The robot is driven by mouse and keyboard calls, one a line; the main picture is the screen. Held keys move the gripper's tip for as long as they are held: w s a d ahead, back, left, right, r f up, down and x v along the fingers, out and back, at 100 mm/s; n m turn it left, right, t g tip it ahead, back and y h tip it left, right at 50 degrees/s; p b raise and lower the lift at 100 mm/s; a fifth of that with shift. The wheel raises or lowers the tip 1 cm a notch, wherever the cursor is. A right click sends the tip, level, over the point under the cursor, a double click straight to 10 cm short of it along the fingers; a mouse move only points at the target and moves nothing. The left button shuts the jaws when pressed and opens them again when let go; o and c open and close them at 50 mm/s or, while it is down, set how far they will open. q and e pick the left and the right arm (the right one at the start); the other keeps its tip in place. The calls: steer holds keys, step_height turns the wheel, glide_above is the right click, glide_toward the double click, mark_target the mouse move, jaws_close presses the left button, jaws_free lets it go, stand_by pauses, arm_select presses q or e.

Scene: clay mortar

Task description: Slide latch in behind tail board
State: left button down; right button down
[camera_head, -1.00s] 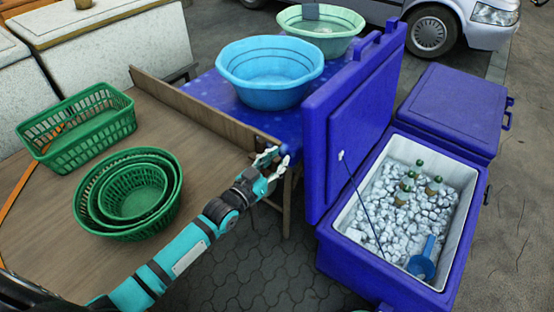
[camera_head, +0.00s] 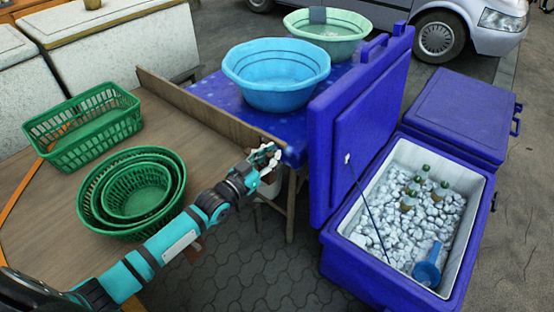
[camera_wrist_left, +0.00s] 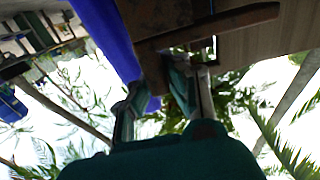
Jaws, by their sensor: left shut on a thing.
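The tail board (camera_head: 205,112) is a long brown plank on edge along the wooden cart bed, beside the blue-covered table. My left gripper (camera_head: 266,158) is at the board's near right end, just below its corner. In the left wrist view, the left gripper (camera_wrist_left: 160,88) is shut on a dark brown wooden piece (camera_wrist_left: 153,68), which seems to be the latch. A brown wooden bar (camera_wrist_left: 225,24) crosses above it; I cannot tell whether the two are joined. The fingers hide the latch in the head view. My right gripper is not in view.
Green baskets (camera_head: 130,193) and a green crate (camera_head: 85,130) sit on the cart bed (camera_head: 45,215). A blue basin (camera_head: 275,75) stands on the blue-covered table (camera_head: 208,90). An open blue cooler lid (camera_head: 355,115) rises close right of the gripper. Paving below the gripper is open.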

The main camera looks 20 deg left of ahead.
arm_select(q)
steer(key=shift+a+r, duration=0.1)
steer(key=shift+a, duration=0.05)
steer(key=c, duration=1.2)
jaws_free()
steer(key=shift+a, duration=0.15)
steer(key=shift+c, duration=0.2)
steer(key=v, duration=1.2)
